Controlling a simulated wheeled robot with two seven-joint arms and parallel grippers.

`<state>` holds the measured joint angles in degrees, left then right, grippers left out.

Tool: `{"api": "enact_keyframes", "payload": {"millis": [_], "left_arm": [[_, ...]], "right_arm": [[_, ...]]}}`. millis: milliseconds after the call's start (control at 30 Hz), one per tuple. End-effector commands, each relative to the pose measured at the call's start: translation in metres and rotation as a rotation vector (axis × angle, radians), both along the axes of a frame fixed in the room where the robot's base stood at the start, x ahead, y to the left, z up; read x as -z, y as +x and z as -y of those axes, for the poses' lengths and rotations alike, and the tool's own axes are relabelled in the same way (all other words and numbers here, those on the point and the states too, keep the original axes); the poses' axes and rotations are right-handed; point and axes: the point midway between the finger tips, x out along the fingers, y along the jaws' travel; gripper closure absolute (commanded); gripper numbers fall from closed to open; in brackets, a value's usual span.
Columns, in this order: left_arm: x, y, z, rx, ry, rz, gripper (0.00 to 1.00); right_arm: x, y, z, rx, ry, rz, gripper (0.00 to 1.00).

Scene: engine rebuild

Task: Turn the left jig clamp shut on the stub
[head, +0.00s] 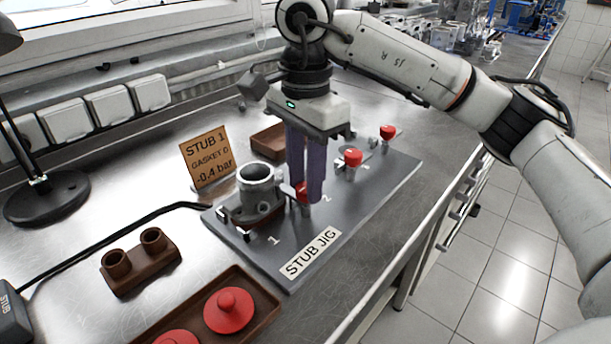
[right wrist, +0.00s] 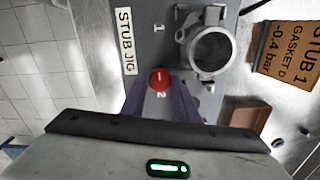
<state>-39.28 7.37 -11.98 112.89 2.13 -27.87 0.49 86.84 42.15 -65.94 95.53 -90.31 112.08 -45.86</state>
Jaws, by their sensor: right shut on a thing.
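The grey metal stub (head: 257,192) stands upright on the left part of the stub jig (head: 372,204), by the mark 1. It also shows in the right wrist view (right wrist: 209,52). My right gripper (head: 308,196) points down just right of the stub, its purple fingers shut on the red clamp knob (head: 301,191). In the right wrist view the knob (right wrist: 159,79) sits between the fingertips, close to the stub's flange. The fingers partly hide the knob and its clamp in the head view. My left gripper is not in view.
Two more red knobs (head: 353,157) (head: 387,132) stand farther back on the jig. A brown tray (head: 270,303) with red caps and a brown two-socket block (head: 140,262) lie in front.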

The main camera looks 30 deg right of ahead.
Motion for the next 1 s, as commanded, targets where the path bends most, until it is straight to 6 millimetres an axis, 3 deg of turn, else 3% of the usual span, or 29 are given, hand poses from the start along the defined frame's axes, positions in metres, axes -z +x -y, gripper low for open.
{"api": "enact_keyframes", "payload": {"millis": [367, 400, 500, 833, 1000], "left_arm": [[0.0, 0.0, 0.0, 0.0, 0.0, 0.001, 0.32], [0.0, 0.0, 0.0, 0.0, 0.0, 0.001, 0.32], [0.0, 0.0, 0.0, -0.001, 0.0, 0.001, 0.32], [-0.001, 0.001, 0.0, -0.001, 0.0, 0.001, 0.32], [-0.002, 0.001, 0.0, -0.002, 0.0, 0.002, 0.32]], "right_arm": [[-0.001, 0.0, -0.001, -0.005, 0.002, 0.003, 0.95], [-0.001, 0.0, -0.001, -0.005, 0.002, 0.003, 0.66], [-0.001, 0.0, -0.001, -0.005, 0.002, 0.002, 0.54], [-0.004, 0.0, 0.0, -0.003, 0.001, 0.002, 0.54], [-0.029, 0.001, -0.001, -0.003, 0.004, 0.004, 0.54]]}}
